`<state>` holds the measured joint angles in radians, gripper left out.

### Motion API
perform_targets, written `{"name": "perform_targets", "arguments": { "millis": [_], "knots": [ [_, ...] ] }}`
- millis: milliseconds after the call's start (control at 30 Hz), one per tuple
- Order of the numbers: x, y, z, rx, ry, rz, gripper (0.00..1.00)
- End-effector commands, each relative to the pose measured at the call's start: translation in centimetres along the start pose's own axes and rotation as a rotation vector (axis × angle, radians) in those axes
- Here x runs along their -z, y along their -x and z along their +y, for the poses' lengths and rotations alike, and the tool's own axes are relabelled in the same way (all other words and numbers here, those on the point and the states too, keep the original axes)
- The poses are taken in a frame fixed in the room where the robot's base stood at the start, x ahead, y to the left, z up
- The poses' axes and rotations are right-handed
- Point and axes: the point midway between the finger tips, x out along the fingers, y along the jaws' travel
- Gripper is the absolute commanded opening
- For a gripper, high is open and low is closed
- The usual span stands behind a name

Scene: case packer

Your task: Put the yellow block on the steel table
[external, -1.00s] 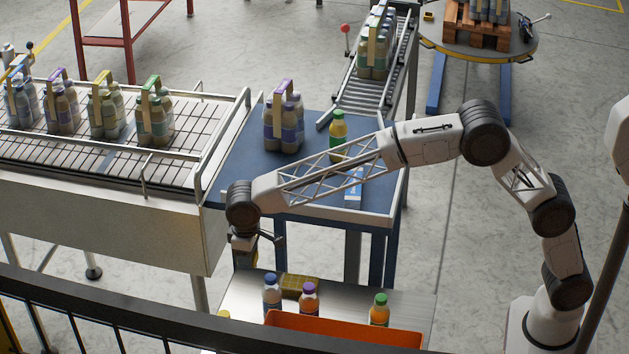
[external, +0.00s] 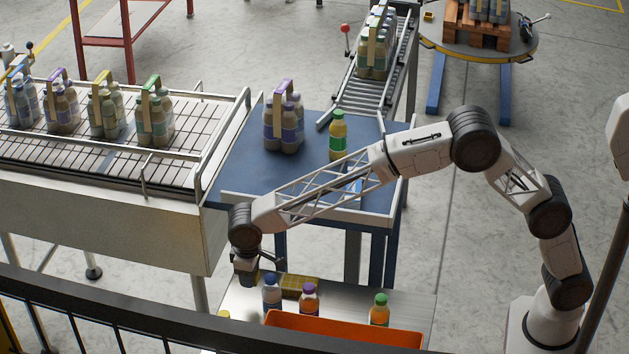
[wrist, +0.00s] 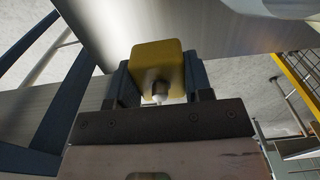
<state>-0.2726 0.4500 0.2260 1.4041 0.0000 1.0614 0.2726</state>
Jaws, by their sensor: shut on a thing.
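The yellow block (wrist: 157,65) is between the two dark fingers of my gripper (wrist: 157,90) in the wrist view. My gripper is shut on it. In the external view my gripper (external: 248,277) points down at the left end of the steel table (external: 238,298). The block is mostly hidden by the fingers there, and I cannot tell whether it touches the table. The brushed steel surface also shows in the wrist view (wrist: 200,30).
The blue table (external: 240,165) is behind. A dark railing (external: 150,312) crosses the front.

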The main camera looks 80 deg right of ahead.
Motion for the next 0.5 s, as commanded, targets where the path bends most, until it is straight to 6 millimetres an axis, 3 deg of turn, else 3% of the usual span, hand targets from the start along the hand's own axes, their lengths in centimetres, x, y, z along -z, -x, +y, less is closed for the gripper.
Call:
{"name": "perform_targets", "arguments": {
  "millis": [200,500],
  "knots": [
    [0.0,-2.0,0.0,0.0,0.0,0.0,0.21],
    [0.0,-2.1,0.0,0.0,0.0,0.001,0.21]
  ]
}}
